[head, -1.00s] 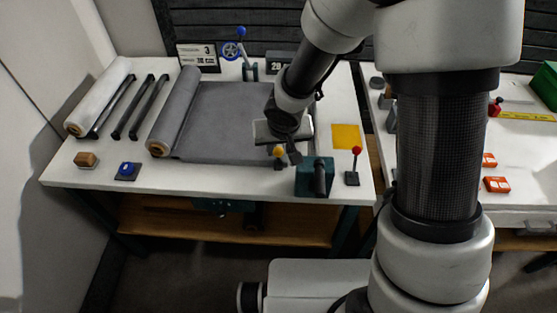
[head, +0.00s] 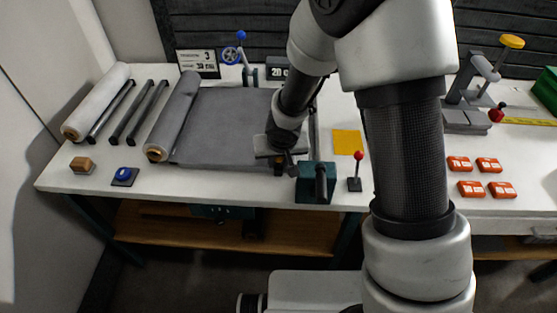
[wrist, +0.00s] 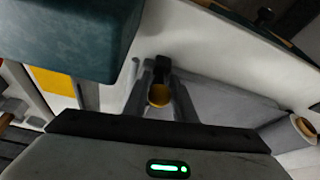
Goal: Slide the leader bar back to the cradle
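The grey sheet (head: 225,125) runs right from its roll (head: 174,112) across the left table. My gripper (head: 285,158) is low at the sheet's front right corner. The leader bar at the sheet's right edge is mostly hidden by my arm. A thin grey strip (head: 313,130) shows just right of the sheet. I cannot tell which part is the cradle.
A teal block (head: 316,183) stands close to my gripper's right, with a red-knobbed lever (head: 356,172) beyond it. A yellow square (head: 347,142) lies behind. Dark rods (head: 138,112), a white roll (head: 96,101) and a blue button (head: 124,175) are at left.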

